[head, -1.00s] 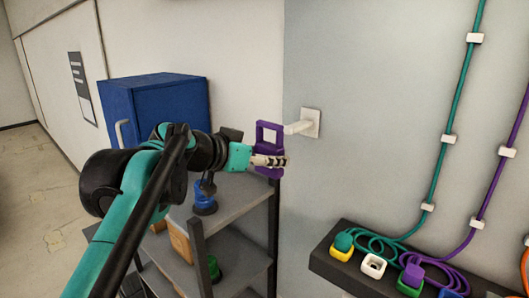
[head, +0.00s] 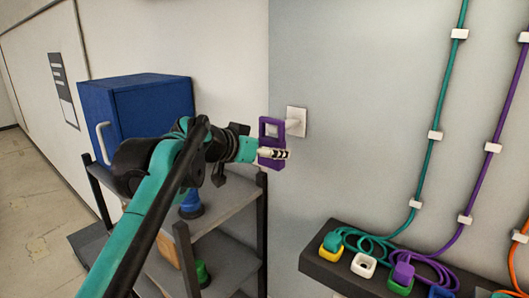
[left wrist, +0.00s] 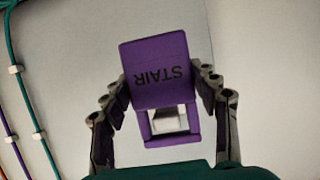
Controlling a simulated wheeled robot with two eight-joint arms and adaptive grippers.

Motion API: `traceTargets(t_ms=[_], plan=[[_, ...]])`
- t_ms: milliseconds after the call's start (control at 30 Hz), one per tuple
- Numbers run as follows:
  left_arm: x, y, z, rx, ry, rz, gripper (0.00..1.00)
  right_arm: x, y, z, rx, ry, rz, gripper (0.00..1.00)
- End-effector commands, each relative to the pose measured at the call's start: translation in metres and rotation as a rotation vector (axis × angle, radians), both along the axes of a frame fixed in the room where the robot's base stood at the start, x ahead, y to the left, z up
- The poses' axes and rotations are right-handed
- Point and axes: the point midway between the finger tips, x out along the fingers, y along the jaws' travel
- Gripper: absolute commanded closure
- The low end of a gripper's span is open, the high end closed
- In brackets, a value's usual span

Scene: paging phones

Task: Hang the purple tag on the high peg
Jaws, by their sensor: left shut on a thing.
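The purple tag (head: 270,161) has a square opening in its upper part and hangs upright in my left gripper (head: 275,153), which is shut on its lower part. In the left wrist view the tag (left wrist: 158,55) reads "STAIR" upside down, between the two fingers (left wrist: 164,88). The white peg (head: 291,128) sticks out from a square plate on the grey wall. The tag's opening overlaps the peg in the head view, and a pale peg shape (left wrist: 167,120) shows through it in the left wrist view. I cannot tell whether the peg has entered the opening.
A dark shelf rack (head: 232,200) stands below my left arm, with a blue cabinet (head: 140,110) on top. A dark ledge (head: 318,268) with coloured plugs and coiled cables sits at the lower right. Teal and purple cables run up the wall, which is otherwise clear near the peg.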

Motion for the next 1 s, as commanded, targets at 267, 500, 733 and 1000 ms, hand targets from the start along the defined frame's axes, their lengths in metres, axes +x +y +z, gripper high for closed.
traceTargets(t_ms=[267, 500, 733, 1000], plan=[[0.014, -0.011, -0.001, 0.000, 0.000, -0.001, 0.74, 0.000, 0.000, 0.000, 0.000, 0.000, 0.000, 0.60], [0.024, -0.018, -0.006, 0.000, 0.000, 0.000, 0.74, 0.000, 0.000, 0.000, 0.000, 0.000, 0.000, 0.60], [0.028, -0.021, -0.010, -0.001, 0.001, -0.001, 0.74, 0.000, 0.000, 0.001, 0.000, 0.000, 0.000, 0.60], [0.029, -0.021, -0.011, -0.001, 0.001, 0.000, 0.74, 0.000, 0.000, 0.001, 0.000, 0.000, 0.000, 0.60]])
